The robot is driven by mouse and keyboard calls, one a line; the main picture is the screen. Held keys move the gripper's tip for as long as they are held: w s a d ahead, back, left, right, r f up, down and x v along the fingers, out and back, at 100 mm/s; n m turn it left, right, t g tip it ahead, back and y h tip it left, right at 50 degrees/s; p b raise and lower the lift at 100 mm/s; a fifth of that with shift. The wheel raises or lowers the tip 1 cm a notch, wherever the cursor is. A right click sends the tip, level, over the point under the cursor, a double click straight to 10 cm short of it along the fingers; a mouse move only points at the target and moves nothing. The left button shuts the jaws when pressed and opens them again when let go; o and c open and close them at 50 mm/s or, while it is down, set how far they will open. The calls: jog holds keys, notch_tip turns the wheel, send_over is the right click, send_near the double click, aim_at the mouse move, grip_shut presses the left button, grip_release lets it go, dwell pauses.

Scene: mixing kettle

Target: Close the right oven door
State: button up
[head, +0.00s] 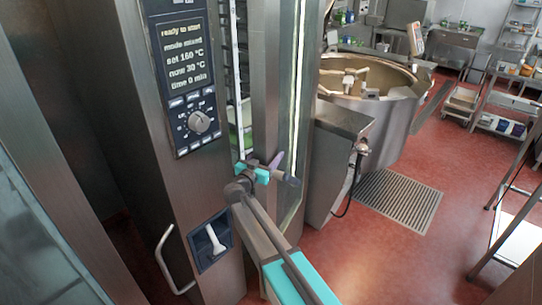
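The oven door (268,75) is seen almost edge-on, with a bright vertical strip along it. It stands open: the rack-filled oven interior (236,75) shows in the gap between the door and the steel control column (150,130). A display and knob panel (185,85) is on that column. My gripper (276,172) is in front of the lower part of the door, near the gap. I cannot tell whether it touches the door. Its fingers are small and partly hidden, so their opening is unclear.
A dark recess with a white lever (215,240) is low on the column, and a silver handle (166,262) is at lower left. A large mixing kettle (375,95) stands beyond the door, with a floor grate (398,200) in front. Red floor (375,270) is clear at right of my arm.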

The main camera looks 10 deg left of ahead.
jog(key=shift+w+d+r, duration=0.1)
jog(key=b+v, duration=0.5)
jog(key=v, duration=0.9)
jog(key=shift+w, duration=0.1)
